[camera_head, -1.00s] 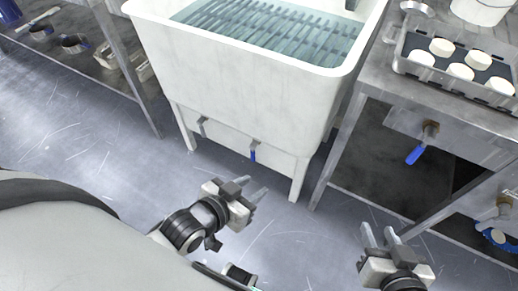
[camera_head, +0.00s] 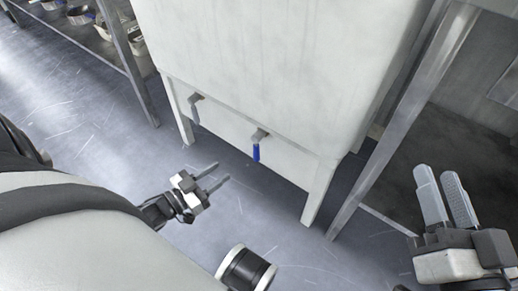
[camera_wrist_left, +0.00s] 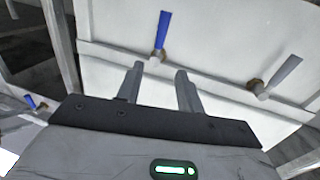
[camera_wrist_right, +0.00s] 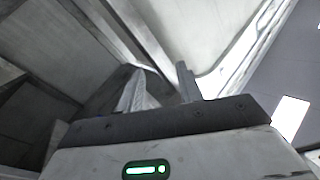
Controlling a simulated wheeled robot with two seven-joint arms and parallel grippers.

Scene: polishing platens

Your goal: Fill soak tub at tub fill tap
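The white soak tub (camera_head: 270,60) stands on legs ahead of me; its rim and inside are out of view now. Two small taps sit low on its front: one with a blue lever (camera_head: 256,152) and, to its left, one whose lever looks grey (camera_head: 195,113). My left gripper (camera_head: 222,173) is open and empty, low in front of the tub and apart from the levers. My right gripper (camera_head: 437,171) is open and empty, at the right by the bench leg. I cannot tell which tap is the fill tap.
A metal bench leg (camera_head: 400,125) stands right of the tub, with a dark lower space behind it. A metal shelf (camera_head: 125,60) with several round items is at the upper left. The scratched floor (camera_head: 80,110) between shelf and tub is clear.

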